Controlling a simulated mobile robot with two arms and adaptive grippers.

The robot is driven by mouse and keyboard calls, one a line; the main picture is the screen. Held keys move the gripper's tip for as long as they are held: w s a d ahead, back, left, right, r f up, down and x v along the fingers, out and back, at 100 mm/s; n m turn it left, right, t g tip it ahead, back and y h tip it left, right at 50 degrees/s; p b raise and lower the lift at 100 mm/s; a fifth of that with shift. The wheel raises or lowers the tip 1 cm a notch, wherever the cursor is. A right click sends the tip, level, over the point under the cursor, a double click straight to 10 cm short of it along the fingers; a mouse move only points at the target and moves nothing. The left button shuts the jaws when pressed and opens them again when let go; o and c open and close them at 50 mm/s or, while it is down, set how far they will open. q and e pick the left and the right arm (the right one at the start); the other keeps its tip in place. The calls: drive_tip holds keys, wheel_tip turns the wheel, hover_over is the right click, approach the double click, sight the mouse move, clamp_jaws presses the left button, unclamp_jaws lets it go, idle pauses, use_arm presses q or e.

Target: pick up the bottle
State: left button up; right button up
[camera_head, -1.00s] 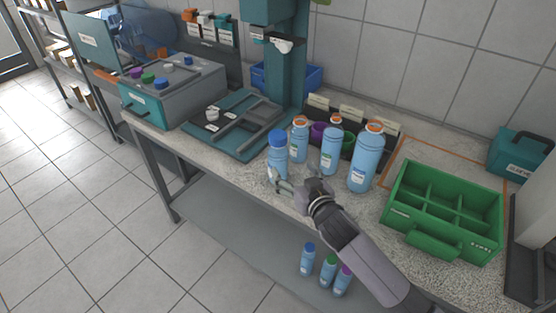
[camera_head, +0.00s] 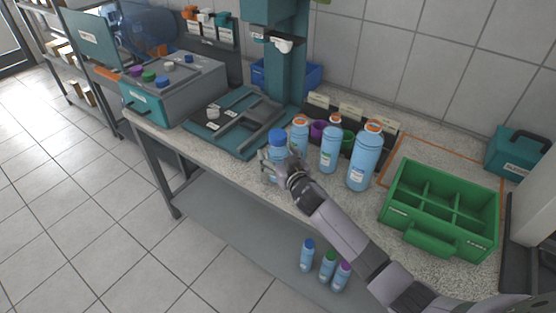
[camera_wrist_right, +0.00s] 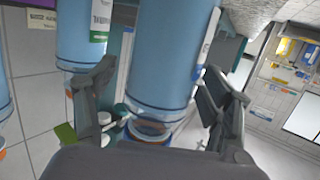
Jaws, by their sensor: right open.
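The bottle with a blue cap (camera_head: 278,137) stands upright near the front edge of the bench, leftmost of the bottle group. My right gripper (camera_head: 275,166) is at its body, with the fingers spread on either side of it. In the right wrist view, the blue bottle (camera_wrist_right: 165,55) fills the space between the open fingers (camera_wrist_right: 165,100); gaps show beside it, and I cannot tell whether either finger touches it. Part of its lower body is hidden by the gripper in the head view. My left gripper is not in view.
Light-blue bottles with orange caps stand close by: one behind (camera_head: 299,136), one to the right (camera_head: 330,148) and a larger one (camera_head: 364,158). A green divided crate (camera_head: 433,243) is further right. A teal stand (camera_head: 225,143) is to the left. Small bottles (camera_head: 328,266) stand on the lower shelf.

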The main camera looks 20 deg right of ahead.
drive_tip(key=shift+c, duration=0.3)
drive_tip(key=shift+r, duration=0.1)
drive_tip(key=c, duration=1.5)
